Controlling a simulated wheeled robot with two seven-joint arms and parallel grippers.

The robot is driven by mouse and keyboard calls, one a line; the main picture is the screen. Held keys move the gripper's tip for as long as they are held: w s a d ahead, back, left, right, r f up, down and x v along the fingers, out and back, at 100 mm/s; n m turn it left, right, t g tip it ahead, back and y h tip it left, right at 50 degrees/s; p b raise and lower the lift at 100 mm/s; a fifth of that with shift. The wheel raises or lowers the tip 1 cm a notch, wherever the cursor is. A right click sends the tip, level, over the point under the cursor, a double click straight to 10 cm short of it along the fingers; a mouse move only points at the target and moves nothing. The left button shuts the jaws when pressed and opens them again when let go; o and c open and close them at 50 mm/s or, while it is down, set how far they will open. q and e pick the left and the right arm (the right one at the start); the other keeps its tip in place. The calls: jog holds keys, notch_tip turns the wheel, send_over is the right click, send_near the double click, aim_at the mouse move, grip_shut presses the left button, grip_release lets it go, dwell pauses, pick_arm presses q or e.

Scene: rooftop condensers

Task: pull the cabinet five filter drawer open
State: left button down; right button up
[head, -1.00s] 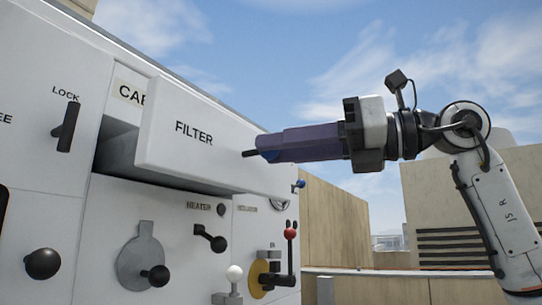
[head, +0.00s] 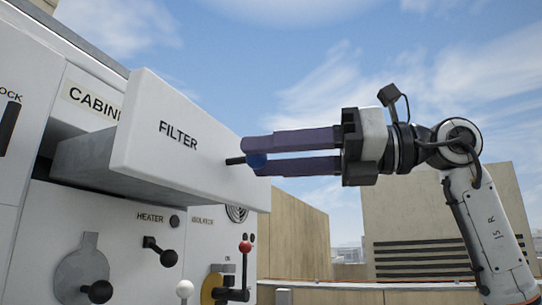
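The white drawer (head: 205,165) labelled FILTER stands well out from the cabinet (head: 55,225), with its grey side showing behind the front panel. The cabinet's label above it reads "CABIN", the rest hidden by the drawer. My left gripper is not in view.
Below the drawer, several controls jut from the cabinet: a black knob (head: 98,291), a heater lever (head: 168,258), and a red-knobbed lever (head: 245,247). A lock handle (head: 8,125) is at the left. Open sky lies around my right gripper, with tan walls (head: 300,240) farther back.

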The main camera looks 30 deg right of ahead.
jog(key=v, duration=1)
jog(key=shift+d+b, duration=0.15)
jog(key=shift+b, duration=0.25)
jog(key=shift+s, duration=0.1)
